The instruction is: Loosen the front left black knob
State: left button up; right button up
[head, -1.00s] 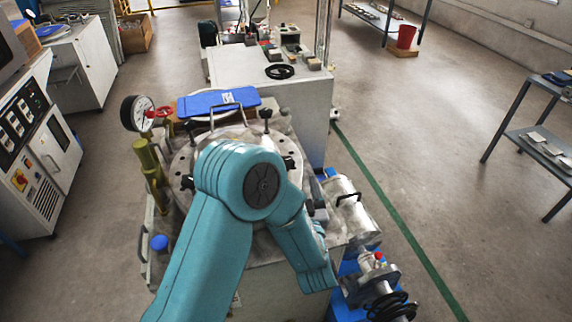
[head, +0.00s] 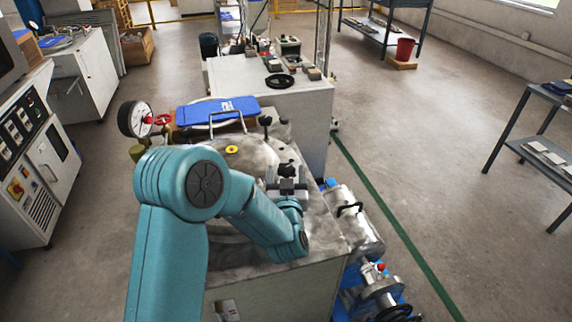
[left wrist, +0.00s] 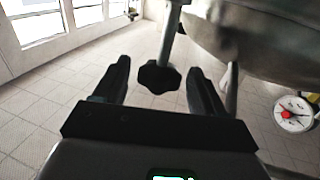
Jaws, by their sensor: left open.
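The metal vessel has a round lid (head: 255,155) with black star-shaped knobs around it. One black knob (head: 286,170) is at the lid's right side in the head view. My left gripper (head: 287,182) is open right at this knob. In the left wrist view, a black knob (left wrist: 158,77) on a metal rod shows between the open fingers of my left gripper (left wrist: 158,68), with a gap on each side. Another black knob (head: 266,122) stands upright at the lid's far side. The lid's front left is hidden behind my left arm. My right gripper is not seen.
A pressure gauge (head: 134,118) and a red valve handle (head: 163,119) stand at the vessel's left. A metal motor (head: 352,220) is at the right.

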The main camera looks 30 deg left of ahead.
pick_arm(q)
jog(key=shift+x, duration=1.7)
jog(key=c, duration=1)
jog(key=shift+c, duration=0.2)
